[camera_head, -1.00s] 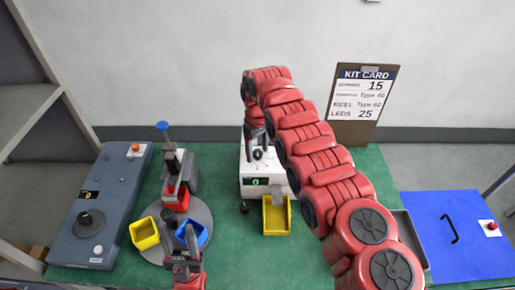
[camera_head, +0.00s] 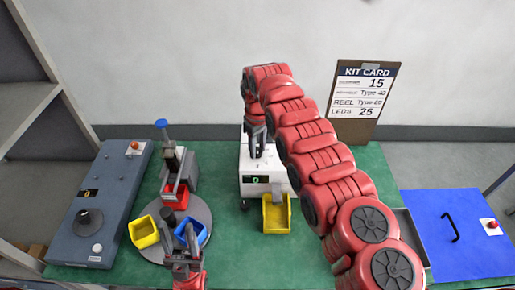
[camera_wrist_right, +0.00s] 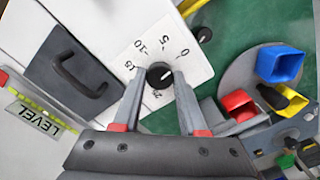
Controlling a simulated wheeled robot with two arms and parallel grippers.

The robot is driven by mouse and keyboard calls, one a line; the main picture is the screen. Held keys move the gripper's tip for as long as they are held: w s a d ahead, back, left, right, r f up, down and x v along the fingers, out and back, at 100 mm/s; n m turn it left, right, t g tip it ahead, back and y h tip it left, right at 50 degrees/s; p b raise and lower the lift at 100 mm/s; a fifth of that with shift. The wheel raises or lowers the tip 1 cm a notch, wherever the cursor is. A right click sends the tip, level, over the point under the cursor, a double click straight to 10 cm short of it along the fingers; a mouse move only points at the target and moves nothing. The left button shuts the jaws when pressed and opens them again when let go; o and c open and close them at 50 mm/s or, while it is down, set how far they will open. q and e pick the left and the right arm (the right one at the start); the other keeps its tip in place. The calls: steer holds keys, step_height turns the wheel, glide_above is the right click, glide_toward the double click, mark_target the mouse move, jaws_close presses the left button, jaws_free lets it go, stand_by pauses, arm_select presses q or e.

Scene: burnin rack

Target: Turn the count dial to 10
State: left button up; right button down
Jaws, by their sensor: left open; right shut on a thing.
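The count dial (camera_wrist_right: 160,75) is a small black knob on a white plate marked 0, 5, 10, 15 and on, on top of the white machine (camera_head: 255,185). Its light pointer mark seems to face the 0 side. The machine's display (camera_head: 256,180) reads 0. My right gripper (camera_head: 256,154) reaches down over the machine top; in the right wrist view its fingers stand on both sides of the knob, shut on it. In the head view the knob is mostly hidden by the fingers. My left gripper (camera_head: 183,250) is open and empty by the turntable's front edge.
A yellow bin (camera_head: 276,215) stands at the machine's front. The grey turntable (camera_head: 152,252) carries yellow, blue and red bins. A blue-grey console (camera_head: 118,190) with a black knob is at left. A kit card (camera_head: 362,85) stands at the back; a blue panel (camera_head: 470,245) lies at right.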

steer(key=shift+w+f+n+b, duration=0.1)
steer(key=shift+f+n+b, duration=0.05)
steer(key=shift+n+b, duration=1.15)
steer(key=shift+b, duration=0.2)
steer(key=shift+n, duration=1)
steer(key=n, duration=0.6)
steer(key=shift+r, duration=0.25)
steer(key=n, duration=0.6)
steer(key=shift+n, duration=0.3)
steer(key=shift+c, duration=2.2)
jaws_free()
